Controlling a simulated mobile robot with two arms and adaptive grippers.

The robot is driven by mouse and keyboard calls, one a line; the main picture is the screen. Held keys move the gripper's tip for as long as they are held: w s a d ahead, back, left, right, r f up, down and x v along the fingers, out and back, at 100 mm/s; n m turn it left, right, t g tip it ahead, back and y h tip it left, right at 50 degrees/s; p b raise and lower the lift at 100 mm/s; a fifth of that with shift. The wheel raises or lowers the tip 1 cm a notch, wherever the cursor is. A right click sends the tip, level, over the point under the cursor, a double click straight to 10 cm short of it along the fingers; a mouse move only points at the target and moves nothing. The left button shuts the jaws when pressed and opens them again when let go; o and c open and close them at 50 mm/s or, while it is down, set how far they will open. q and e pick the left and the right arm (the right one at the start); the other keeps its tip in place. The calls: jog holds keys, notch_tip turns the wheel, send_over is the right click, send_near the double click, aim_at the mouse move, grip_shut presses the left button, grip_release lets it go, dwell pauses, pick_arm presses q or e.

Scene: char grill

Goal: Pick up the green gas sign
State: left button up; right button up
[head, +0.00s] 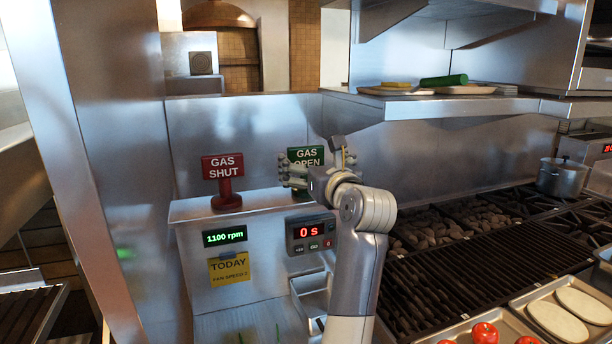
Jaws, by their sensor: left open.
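The green sign reading "GAS OPEN" (305,154) stands on the steel ledge near the back wall. My left gripper (313,171) is open at the sign, with one finger to its left and another at its right edge. A red sign reading "GAS SHUT" (223,170) stands upright on a round red base, to the left on the same ledge. My right gripper is not in view.
The char grill (480,275) lies to the right. A shelf with plates (395,90) overhangs the back right.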

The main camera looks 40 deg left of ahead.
aim_at(307, 158)
pick_arm(q)
jog(key=p+x, duration=0.1)
jog(key=x, duration=0.2)
jog(key=shift+w+a, duration=0.15)
jog(key=shift+a, duration=0.2)
jog(key=shift+d, duration=0.1)
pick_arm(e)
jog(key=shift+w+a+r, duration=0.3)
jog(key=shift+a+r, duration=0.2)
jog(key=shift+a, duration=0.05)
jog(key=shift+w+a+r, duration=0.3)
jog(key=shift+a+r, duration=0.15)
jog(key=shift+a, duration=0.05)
pick_arm(q)
jog(key=shift+d, duration=0.1)
jog(key=c, duration=1.7)
jog(key=shift+o, duration=0.2)
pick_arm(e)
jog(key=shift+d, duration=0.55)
pick_arm(q)
jog(key=shift+r, duration=0.1)
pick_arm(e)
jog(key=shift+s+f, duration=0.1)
